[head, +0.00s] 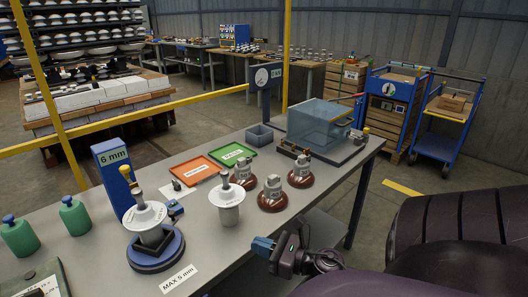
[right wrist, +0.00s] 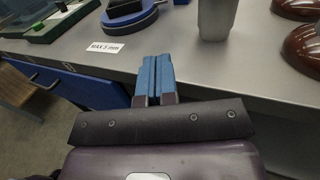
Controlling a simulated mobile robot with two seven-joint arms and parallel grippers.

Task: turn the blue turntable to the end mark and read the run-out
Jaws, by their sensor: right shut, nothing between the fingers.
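The blue turntable (head: 160,258) stands near the front edge of the bench, with a white insulator (head: 150,215) upright on it. In the right wrist view, part of the turntable (right wrist: 128,27) shows at the top. A small blue device (head: 174,208) sits close beside the insulator; I cannot make out a reading or an end mark. A label (head: 178,279) reading "MAX 5 mm" lies in front of the turntable. My right gripper (head: 262,246) is at the bench's front edge, right of the turntable and apart from it. Its blue fingers (right wrist: 157,75) are shut and empty. My left gripper is out of view.
Right of the turntable stand another white insulator (head: 228,208) and several brown-based ones (head: 272,198). A blue post (head: 113,180) marked "6 mm" rises behind the turntable. Orange (head: 197,171) and green (head: 233,154) trays lie farther back. Green weights (head: 75,218) stand left.

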